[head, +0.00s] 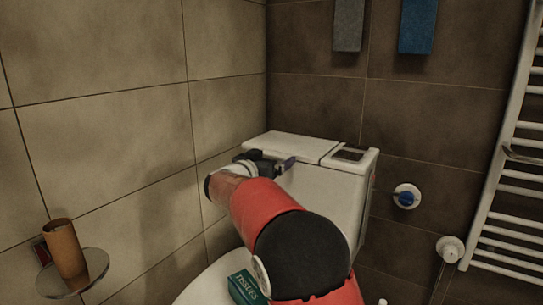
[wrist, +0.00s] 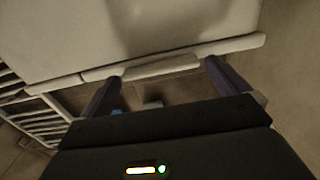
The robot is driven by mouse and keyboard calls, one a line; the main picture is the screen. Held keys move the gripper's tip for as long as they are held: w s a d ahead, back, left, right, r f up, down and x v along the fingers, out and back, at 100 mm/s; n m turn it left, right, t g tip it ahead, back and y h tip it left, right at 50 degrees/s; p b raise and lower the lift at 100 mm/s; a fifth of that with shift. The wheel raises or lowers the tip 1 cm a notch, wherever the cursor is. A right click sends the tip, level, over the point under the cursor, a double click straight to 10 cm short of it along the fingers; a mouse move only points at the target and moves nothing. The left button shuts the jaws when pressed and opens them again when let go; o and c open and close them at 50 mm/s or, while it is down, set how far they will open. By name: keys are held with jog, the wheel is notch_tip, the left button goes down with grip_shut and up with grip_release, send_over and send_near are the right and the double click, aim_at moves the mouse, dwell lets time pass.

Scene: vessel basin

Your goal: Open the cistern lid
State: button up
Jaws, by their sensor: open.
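The white cistern (head: 320,190) stands in the corner, with its flat white lid (head: 290,147) lying level on top, looking shut. A dark panel (head: 350,154) is set in the top at the right. My gripper (head: 284,163) is at the front left edge of the lid, partly hidden by my own arm. In the wrist view my gripper (wrist: 160,76) is open, its two purple fingers spread on either side of a raised pale strip (wrist: 160,67) along the white edge. Nothing is seen gripped. Whether the fingers touch the edge I cannot tell.
A green tissue box (head: 245,288) stands on white below my arm. A brown cup (head: 65,250) is on a round shelf (head: 90,270) at the left wall. A white towel rail (head: 510,190) is at the right. Tiled walls close in the left and back.

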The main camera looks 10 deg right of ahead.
jog(key=shift+w+d, duration=0.2)
jog(key=shift+w, duration=0.05)
